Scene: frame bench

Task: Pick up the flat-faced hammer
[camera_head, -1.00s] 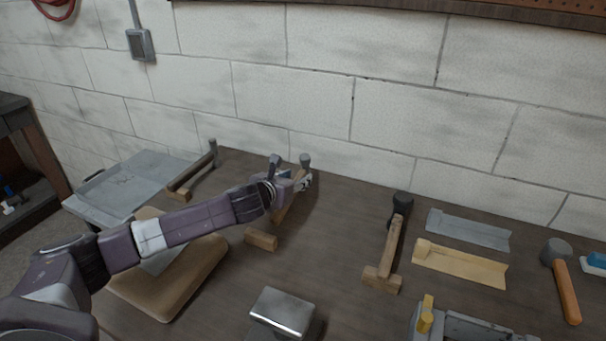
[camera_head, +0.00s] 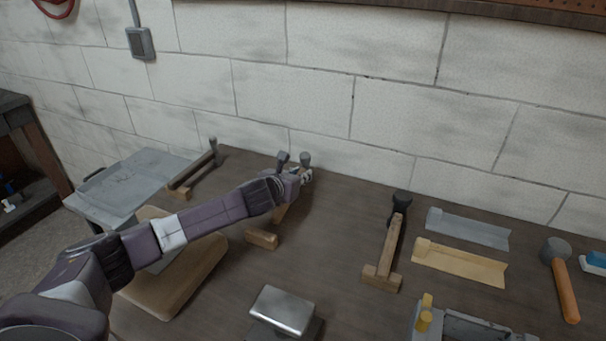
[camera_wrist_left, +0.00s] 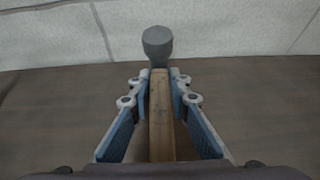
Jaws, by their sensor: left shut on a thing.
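A hammer with a rounded grey head (camera_head: 305,158) and a light wooden handle is at the back of the bench, near the wall. My left gripper (camera_head: 303,177) is at it, just below the head. In the left wrist view, the blue-padded fingers of my left gripper (camera_wrist_left: 160,92) are shut on the wooden handle (camera_wrist_left: 161,125), with the grey head (camera_wrist_left: 157,44) beyond the fingertips. The arm hides part of the handle in the head view. I cannot tell whether the hammer is clear of its support. My right gripper is not in view.
A wooden rest block (camera_head: 262,238) lies below my left gripper. Other hammers stand left (camera_head: 212,147) and right (camera_head: 401,203). A mallet (camera_head: 556,252) lies far right. A metal block (camera_head: 285,308) is in front, a tan board (camera_head: 180,280) under my arm. The wall is close behind.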

